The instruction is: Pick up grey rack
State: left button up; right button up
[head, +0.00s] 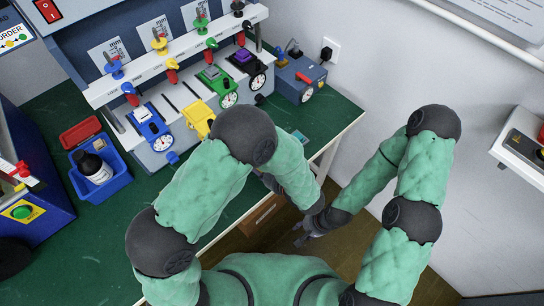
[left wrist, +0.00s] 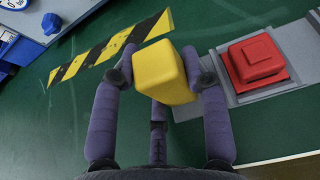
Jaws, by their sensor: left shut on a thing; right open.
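In the left wrist view a flat grey rack (left wrist: 223,97) lies on the green table and carries a red square block (left wrist: 255,62). A yellow block (left wrist: 164,73) stands at the rack's left end. My left gripper (left wrist: 160,75) has its fingers closed around the yellow block, touching its sides. I cannot tell whether the rack is lifted. In the head view my left arm hides the rack and most of the left gripper. My right gripper (head: 305,232) is open and empty, off the table's front edge and above the floor.
A test bench with a white rail (head: 175,55) and several coloured dial gauges stands at the back of the green table (head: 60,235). A blue box (head: 112,180) with a black bottle is at the left. Yellow-black tape (left wrist: 95,52) lies beside the rack. A wall stands at the right.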

pick_arm(q)
jog(key=shift+r+p, duration=0.5)
jog(key=shift+r, duration=0.3)
jog(key=shift+r+p, duration=0.55)
jog(key=shift+r, duration=0.35)
jog(key=s+d+r+p, duration=0.2)
jog(key=s+r+p, duration=0.4)
jog(key=s+r, duration=0.3)
jog(key=shift+s+r, duration=0.3)
jog(key=shift+s, duration=2.1)
jog(key=shift+w+f, duration=0.1)
jog(key=shift+w+a+f+b, duration=0.3)
jog(key=shift+w+f+b, duration=1.5)
jog(key=shift+w+f, duration=0.4)
jog(key=shift+w+a+f+b, duration=0.35)
jog(key=shift+w+f+b, duration=1.55)
jog(key=shift+w, duration=0.45)
jog(key=shift+w+a+f+b, duration=0.3)
jog(key=shift+w+f+b, duration=1.4)
jog(key=shift+w+f, duration=0.5)
jog(key=shift+r, duration=0.1)
